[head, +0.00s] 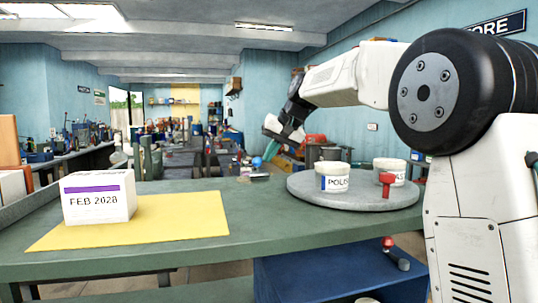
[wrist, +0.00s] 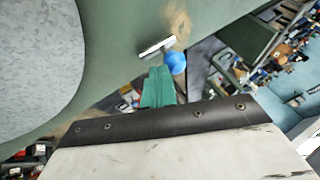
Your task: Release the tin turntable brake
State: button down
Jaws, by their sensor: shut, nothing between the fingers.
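The grey round turntable (head: 310,194) sits on the green bench, with two white tins on it: a front tin (head: 333,178) lettered POLIS… and a rear tin (head: 392,168). The turntable also fills the left of the wrist view (wrist: 35,70). A blue ball knob (wrist: 177,62) lies beside a short pale metal bar (wrist: 157,47) by the bench edge; the knob shows in the head view (head: 257,162) too. My gripper (head: 269,155) is shut and empty, its teal fingers (wrist: 157,78) pointing at the knob, close to it. I cannot tell whether they touch.
A red knob-like piece (head: 387,180) stands at the turntable's front right. A box dated FEB 2028 (head: 98,198) stands on a yellow mat (head: 190,220) at the left. A blue cabinet (head: 320,275) is under the bench. The bench (head: 265,215) between mat and turntable is clear.

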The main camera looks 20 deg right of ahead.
jog(key=s+d+r, duration=0.5)
jog(key=d+r, duration=0.2)
jog(key=r, duration=0.2)
jog(key=shift+s, duration=0.25)
